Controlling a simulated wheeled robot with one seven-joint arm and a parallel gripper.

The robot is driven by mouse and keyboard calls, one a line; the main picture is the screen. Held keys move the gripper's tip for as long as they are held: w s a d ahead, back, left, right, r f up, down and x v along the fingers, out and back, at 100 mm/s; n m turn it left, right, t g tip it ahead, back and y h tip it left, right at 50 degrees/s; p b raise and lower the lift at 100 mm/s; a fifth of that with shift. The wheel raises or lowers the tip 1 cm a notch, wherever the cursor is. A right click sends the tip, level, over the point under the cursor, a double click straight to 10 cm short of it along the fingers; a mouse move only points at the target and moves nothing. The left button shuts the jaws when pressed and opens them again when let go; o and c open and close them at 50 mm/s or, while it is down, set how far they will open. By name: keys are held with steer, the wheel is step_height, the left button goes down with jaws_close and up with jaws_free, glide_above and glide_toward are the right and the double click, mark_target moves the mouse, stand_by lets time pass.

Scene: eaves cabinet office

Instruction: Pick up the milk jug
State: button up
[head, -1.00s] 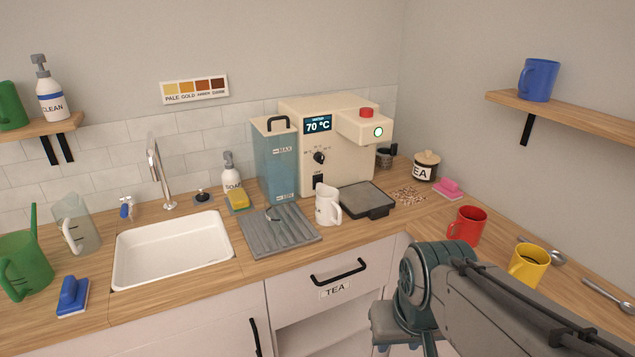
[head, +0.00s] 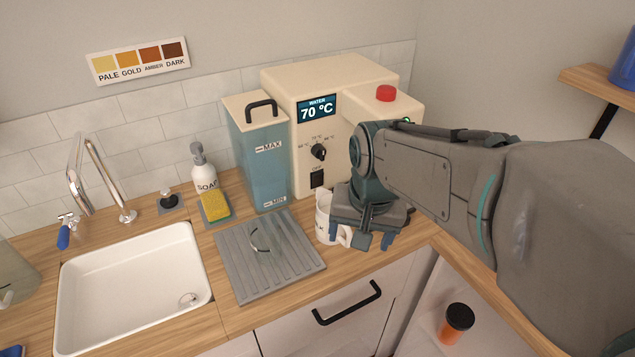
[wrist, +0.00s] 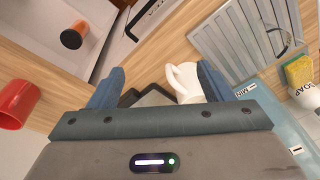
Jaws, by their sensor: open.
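The white milk jug (head: 325,219) stands upright on the counter between the grey draining mat and the coffee-machine-like boiler, partly covered by my gripper in the head view. My gripper (head: 367,240) is open and empty, over and just right of the jug. In the wrist view the jug (wrist: 188,80) shows between the open fingers of my gripper (wrist: 160,88), close to the right finger, which hides part of it. Its handle faces the middle of the gap. I cannot tell whether a finger touches it.
The cream boiler (head: 330,75) and blue water tank (head: 262,165) stand behind. The ribbed grey mat (head: 285,275) and white sink (head: 130,285) lie left. In the wrist view a red mug (wrist: 17,102) is at left. An orange-and-black jar (head: 455,323) sits below the counter.

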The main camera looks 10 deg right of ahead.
mark_target(343, 241)
steer(key=w+m+p, duration=0.1)
steer(key=w+m, duration=0.1)
steer(key=w, duration=0.1)
steer(key=w+r+m+g, duration=0.1)
steer(key=w+m, duration=0.1)
steer(key=w, duration=0.1)
steer(key=w+m+p, duration=0.1)
steer(key=w+m, duration=0.2)
steer(key=shift+r+g+p, duration=0.3)
steer(key=shift+r+g, duration=0.1)
steer(key=shift+w+f+m, duration=0.15)
steer(key=shift+f+m, duration=0.05)
steer(key=shift+m, duration=0.2)
step_height(343, 241, down, 14)
steer(key=shift+r+p, duration=0.2)
steer(key=shift+p, duration=0.2)
steer(key=shift+w, duration=0.1)
steer(key=c, duration=1.5)
